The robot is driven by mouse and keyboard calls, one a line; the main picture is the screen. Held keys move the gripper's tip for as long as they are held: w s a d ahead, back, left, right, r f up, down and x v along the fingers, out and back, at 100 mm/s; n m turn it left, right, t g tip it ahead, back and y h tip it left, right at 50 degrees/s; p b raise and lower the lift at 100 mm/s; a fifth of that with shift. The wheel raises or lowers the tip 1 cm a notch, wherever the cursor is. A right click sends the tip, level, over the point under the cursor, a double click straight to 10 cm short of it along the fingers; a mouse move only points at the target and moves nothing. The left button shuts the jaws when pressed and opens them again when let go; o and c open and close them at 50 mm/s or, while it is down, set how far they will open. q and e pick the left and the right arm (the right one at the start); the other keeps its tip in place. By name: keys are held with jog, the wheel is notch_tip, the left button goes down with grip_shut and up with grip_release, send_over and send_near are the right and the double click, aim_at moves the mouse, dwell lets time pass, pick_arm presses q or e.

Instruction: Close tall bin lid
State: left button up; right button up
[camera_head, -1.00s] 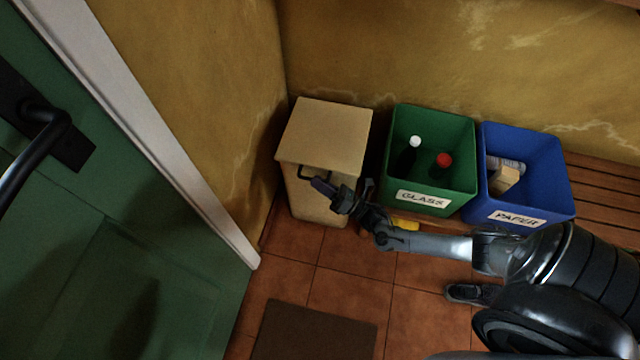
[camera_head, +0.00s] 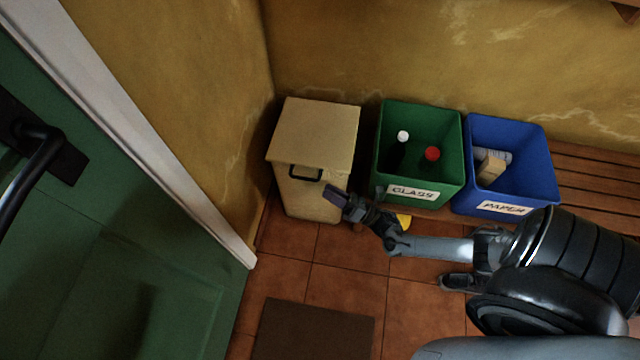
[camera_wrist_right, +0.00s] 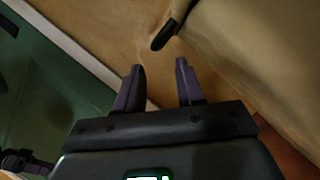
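The tall bin (camera_head: 312,195) is beige and stands in the corner by the door. Its flat lid (camera_head: 316,132) lies down on top, with no clear gap visible. A black handle (camera_head: 306,174) is on its front just below the lid edge. My right gripper (camera_head: 334,194) is in front of the bin, to the right of the handle and apart from it. In the right wrist view its two fingers (camera_wrist_right: 160,75) are spread with nothing between them, and the dark handle end (camera_wrist_right: 163,35) shows beyond them. My left gripper is not in view.
A green glass bin (camera_head: 445,180) with bottles and a blue paper bin (camera_head: 535,190) stand right of the tall bin. A yellow object (camera_head: 403,220) lies on the floor near my right arm. A brown mat (camera_head: 313,333) and a green door (camera_head: 120,270) are at the left front.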

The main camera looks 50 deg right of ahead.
jog(key=v, duration=0.4)
dwell(0.4)
